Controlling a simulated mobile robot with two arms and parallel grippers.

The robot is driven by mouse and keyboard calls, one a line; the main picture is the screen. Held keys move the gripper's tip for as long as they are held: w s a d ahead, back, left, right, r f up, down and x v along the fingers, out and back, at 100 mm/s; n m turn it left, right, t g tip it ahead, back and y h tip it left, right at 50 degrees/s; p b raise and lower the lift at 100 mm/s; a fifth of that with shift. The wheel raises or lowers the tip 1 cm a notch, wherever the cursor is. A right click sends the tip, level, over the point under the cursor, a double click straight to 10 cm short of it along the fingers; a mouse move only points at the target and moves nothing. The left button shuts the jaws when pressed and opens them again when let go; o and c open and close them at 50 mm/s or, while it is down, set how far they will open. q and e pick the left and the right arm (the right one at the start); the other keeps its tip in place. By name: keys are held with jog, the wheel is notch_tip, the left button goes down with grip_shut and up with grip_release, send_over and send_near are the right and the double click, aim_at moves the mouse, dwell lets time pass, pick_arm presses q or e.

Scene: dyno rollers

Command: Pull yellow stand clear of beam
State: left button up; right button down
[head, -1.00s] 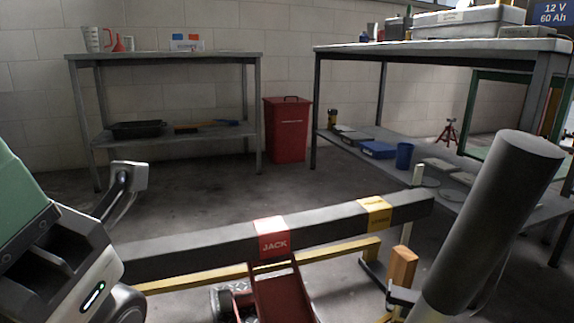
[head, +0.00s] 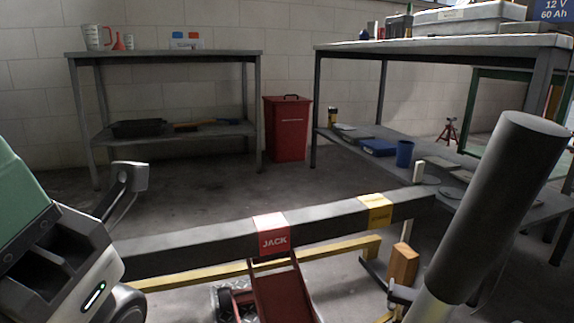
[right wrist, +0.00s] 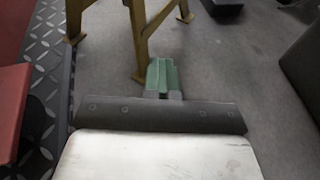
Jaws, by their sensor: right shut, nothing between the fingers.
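The dark beam (head: 330,220) runs across the lower head view, with a red JACK label (head: 271,235) and a yellow label (head: 376,210). A yellow bar (head: 330,252), seemingly part of the yellow stand, shows below the beam; whether they touch cannot be told. In the right wrist view, yellow stand legs (right wrist: 138,38) reach the floor just beyond my right gripper (right wrist: 162,78). Its green fingers are shut and empty, and overlap the view of a leg foot; contact is unclear. My left arm is at the left edge of the head view; its fingertips do not show.
A red jack (head: 280,292) stands under the beam at the JACK label. An orange block (head: 403,265) is near the beam's right end. A right bench (head: 440,47), left bench (head: 160,53) and red bin (head: 287,128) stand behind. Floor between the beam and benches is clear.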

jog(key=shift+s+d, duration=0.5)
jog(key=shift+s, duration=0.05)
jog(key=shift+s+d, duration=1.7)
jog(key=shift+s, duration=0.1)
jog(key=c, duration=1.8)
grip_release()
jog(key=o, duration=0.4)
